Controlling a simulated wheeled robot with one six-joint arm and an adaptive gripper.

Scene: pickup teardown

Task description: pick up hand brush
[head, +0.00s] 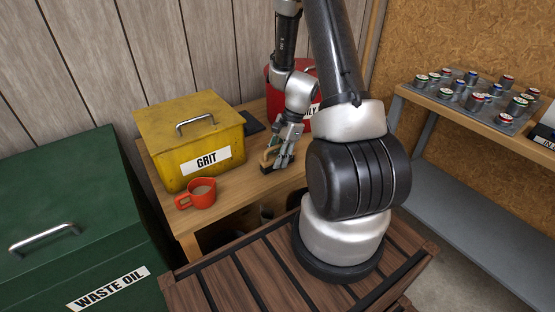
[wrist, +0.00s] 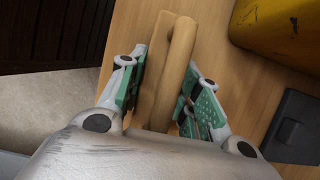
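The hand brush (wrist: 180,55) is pale wood with a raised, rounded handle. In the wrist view it lies on the wooden table between my gripper's (wrist: 168,72) two green-padded fingers. The fingers are spread, one on each side of it, with a narrow gap at the left finger; contact at the right finger is unclear. The near end of the brush is hidden by my gripper's body. In the head view my gripper (head: 283,156) points down at the brush (head: 267,157), whose handle and dark lower part show at its left.
A yellow GRIT box (head: 190,150) and an orange-red mug (head: 197,194) stand left on the table (head: 245,190). A dark flat object (head: 252,123) lies behind the brush; it shows in the wrist view too (wrist: 295,128). A red container (head: 274,98) stands behind my arm.

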